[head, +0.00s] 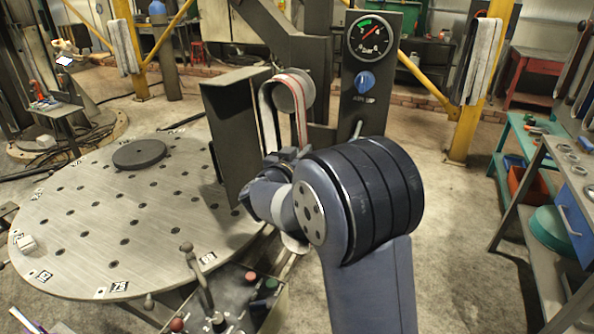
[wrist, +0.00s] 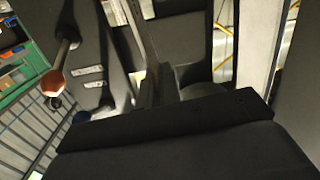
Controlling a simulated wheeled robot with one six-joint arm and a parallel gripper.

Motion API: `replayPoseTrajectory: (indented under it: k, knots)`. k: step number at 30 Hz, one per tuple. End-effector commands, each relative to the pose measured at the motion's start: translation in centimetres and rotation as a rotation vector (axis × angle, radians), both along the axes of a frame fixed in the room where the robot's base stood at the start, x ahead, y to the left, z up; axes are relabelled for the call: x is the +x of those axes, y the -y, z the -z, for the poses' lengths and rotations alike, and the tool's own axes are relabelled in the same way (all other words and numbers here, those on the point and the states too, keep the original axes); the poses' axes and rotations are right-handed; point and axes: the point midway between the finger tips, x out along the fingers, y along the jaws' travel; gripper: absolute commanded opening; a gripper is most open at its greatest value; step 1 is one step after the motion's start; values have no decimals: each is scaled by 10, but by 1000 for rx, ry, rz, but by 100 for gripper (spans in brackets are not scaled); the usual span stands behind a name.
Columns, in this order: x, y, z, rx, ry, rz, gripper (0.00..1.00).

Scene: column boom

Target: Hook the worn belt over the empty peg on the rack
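A pale belt with a red stripe (head: 266,112) loops over a grey drum (head: 290,96) beside a dark upright plate in the head view. Its lower end passes behind my arm. I cannot tell whether it is worn. My gripper (head: 284,157) is mostly hidden by my own wrist links, just below the drum and close to the belt. Its fingers cannot be made out, nor whether they touch the belt. In the wrist view a wide dark shape fills the bottom and a pale strip (wrist: 257,50) runs down the right. No empty peg can be made out.
A gauge panel (head: 372,98) with a blue knob stands right of the drum. A round, holed table (head: 90,225) spreads left, and a lever box (head: 250,300) stands in front. Long strips (head: 580,60) hang at the right edge above a workbench (head: 550,165). Open floor lies between.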

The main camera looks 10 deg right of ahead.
Motion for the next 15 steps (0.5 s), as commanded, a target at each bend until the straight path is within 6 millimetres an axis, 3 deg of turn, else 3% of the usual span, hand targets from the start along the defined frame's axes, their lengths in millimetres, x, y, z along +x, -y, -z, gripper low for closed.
replayPoseTrajectory:
  k: [15]
  knots:
    - [-17, -13, -1, 0, 1, -1, 0]
